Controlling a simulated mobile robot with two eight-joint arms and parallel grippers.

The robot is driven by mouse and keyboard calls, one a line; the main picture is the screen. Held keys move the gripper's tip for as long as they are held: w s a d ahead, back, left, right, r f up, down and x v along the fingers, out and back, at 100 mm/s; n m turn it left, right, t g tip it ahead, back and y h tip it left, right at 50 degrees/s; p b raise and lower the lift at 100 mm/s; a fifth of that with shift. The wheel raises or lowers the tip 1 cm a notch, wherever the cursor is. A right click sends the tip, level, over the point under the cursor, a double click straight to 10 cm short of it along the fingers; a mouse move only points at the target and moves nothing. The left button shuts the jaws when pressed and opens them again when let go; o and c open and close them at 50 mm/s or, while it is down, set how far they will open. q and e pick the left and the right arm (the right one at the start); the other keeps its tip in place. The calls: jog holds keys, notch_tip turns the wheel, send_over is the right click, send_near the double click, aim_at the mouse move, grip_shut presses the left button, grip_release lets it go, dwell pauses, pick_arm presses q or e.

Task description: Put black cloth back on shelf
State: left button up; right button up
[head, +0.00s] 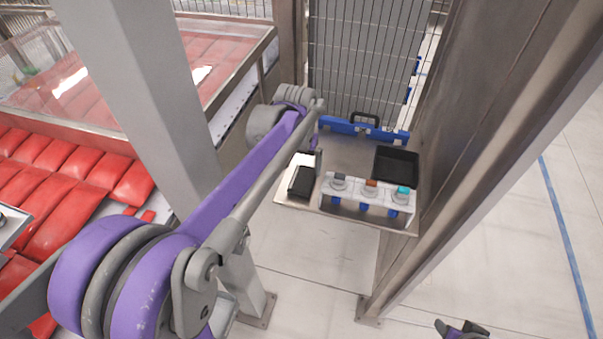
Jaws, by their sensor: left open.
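A small shelf (345,150) is fixed beside a post, below a mesh panel. A dark, flat piece, likely the black cloth (302,182), lies at the shelf's left edge against a white item. My left arm reaches in from the lower left, and its open left gripper (314,143) is at the shelf's left side, just above the white item. The arm partly hides the gripper, and I cannot tell whether it touches anything. Part of my right gripper (462,328) shows at the bottom edge, away from the shelf; its fingers are unclear.
A black tray (396,166) sits at the shelf's right. A white button box (366,200) stands along its front edge, and a blue bar (363,130) runs along the back. Metal posts flank the shelf. Red covers (75,165) fill the left.

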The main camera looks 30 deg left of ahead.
aim_at(300, 185)
pick_arm(q)
notch_tip(300, 185, up, 5)
jog(key=s+d+f+m+t, duration=0.1)
jog(key=s+d+f+t, duration=0.1)
jog(key=s+d+f, duration=0.3)
jog(key=s+d+f+m+t, duration=0.1)
jog(key=s+d+f, duration=0.4)
jog(key=s, duration=0.9)
jog(key=shift+m+t, duration=0.4)
jog(key=shift+c, duration=0.2)
